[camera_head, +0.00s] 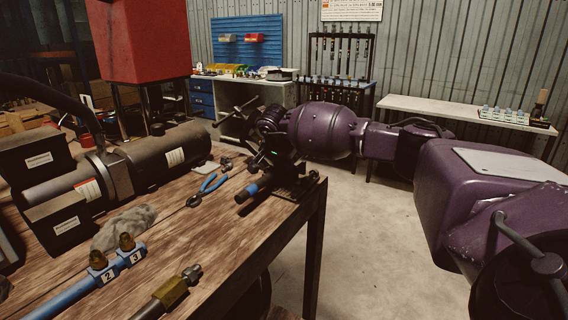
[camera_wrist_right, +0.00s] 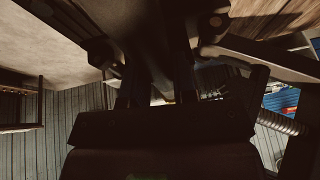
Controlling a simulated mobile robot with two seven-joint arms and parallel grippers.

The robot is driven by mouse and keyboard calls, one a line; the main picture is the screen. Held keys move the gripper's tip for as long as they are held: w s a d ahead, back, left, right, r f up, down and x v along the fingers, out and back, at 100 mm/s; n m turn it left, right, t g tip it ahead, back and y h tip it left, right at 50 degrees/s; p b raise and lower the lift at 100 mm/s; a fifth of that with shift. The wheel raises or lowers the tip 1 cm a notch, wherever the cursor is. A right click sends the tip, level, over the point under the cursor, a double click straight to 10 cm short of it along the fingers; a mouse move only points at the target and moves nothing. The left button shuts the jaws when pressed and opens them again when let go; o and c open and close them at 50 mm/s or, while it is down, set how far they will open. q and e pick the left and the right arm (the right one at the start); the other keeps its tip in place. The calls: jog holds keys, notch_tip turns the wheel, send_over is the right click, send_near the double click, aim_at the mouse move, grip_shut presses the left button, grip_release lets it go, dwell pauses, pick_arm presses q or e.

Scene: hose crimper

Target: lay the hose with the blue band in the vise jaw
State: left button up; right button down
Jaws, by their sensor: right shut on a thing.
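The hose with the blue band (camera_head: 253,188) is at the far right corner of the wooden table, its dark end pointing toward me. My right gripper (camera_head: 272,166) reaches in from the right and is shut on this hose; its dark body hides the rest of it. A dark metal base (camera_head: 298,187), which looks like part of the vise, stands at the table edge under the gripper. The jaw is hidden, so I cannot tell whether the hose touches it. The right wrist view is mostly dark gripper parts. My left gripper is not in view.
Blue-handled pliers (camera_head: 208,190) and a grey rag (camera_head: 124,228) lie on the table (camera_head: 222,236). A blue pipe with numbered fittings (camera_head: 100,278) and a brass-fitted hose (camera_head: 170,292) lie in front. Large black cylinders (camera_head: 165,156) fill the left side.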

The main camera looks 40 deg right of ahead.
aim_at(278, 171)
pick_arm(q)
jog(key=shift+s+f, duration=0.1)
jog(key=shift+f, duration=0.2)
pick_arm(e)
jog(key=f, duration=0.2)
jog(key=shift+s+a+f+g, duration=0.2)
jog(key=shift+s+f+g, duration=0.1)
jog(key=shift+f, duration=0.1)
jog(key=c, duration=1)
grip_release()
jog(key=shift+c, duration=0.2)
jog(key=shift+o, duration=1.1)
jog(key=v, duration=0.3)
jog(key=shift+w+d+r+p, duration=0.1)
jog(key=shift+w+r+p, duration=0.15)
jog(key=shift+r+p, duration=0.15)
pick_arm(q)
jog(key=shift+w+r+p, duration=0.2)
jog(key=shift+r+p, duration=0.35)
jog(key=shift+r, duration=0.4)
pick_arm(e)
jog(key=d+v, duration=0.1)
jog(key=v, duration=0.8)
jog(key=shift+a+r, duration=0.15)
jog(key=shift+r, duration=0.25)
jog(key=shift+s, duration=0.15)
